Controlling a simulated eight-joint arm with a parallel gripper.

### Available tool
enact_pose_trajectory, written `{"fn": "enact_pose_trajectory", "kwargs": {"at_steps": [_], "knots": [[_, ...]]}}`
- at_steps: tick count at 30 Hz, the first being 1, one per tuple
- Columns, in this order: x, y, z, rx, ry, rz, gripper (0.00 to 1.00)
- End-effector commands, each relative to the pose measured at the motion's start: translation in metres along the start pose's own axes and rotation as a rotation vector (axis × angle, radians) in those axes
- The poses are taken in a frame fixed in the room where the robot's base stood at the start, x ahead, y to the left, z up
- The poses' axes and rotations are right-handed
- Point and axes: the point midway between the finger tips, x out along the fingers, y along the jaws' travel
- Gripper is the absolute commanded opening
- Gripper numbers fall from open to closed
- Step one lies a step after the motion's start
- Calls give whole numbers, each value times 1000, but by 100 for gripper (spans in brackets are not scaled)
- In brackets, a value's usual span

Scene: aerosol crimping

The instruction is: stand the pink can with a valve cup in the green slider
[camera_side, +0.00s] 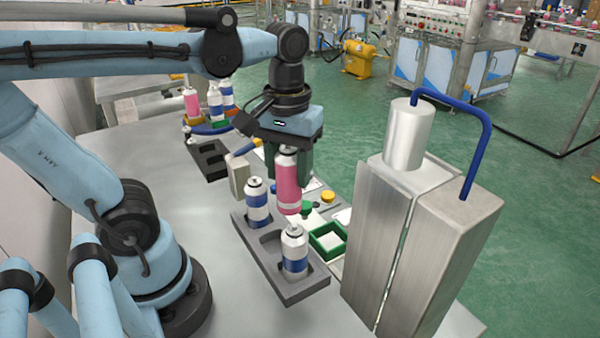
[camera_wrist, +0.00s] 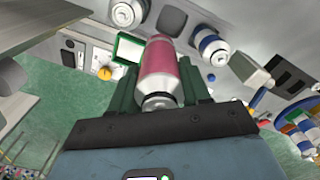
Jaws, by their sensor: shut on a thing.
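My gripper (camera_side: 290,172) is shut on the pink can (camera_side: 288,188) and holds it upright, above the table beside the grey tray. The can's metal top shows between the fingers; I cannot clearly tell the valve cup's details. In the wrist view the pink can (camera_wrist: 159,62) sits between the dark green fingers of my gripper (camera_wrist: 160,80). The green slider (camera_side: 313,244), a square green frame, stands on the table in front of the can and to its right in the side view. It also shows in the wrist view (camera_wrist: 116,53) and looks empty.
A grey tray (camera_side: 262,262) holds two blue-and-white cans (camera_side: 257,203) (camera_side: 294,250) close by. A tall steel machine (camera_side: 375,235) stands right of the slider.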

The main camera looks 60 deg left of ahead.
Motion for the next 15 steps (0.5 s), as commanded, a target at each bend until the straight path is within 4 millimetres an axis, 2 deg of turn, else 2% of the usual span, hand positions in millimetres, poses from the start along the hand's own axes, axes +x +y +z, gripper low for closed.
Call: {"fn": "enact_pose_trajectory", "kwargs": {"at_steps": [3, 9, 15], "knots": [[-6, 25, -11, 4, 0, 0, 11], [-10, 59, -22, 3, 1, 0, 11], [-5, 73, -26, 0, 1, 0, 11]]}}
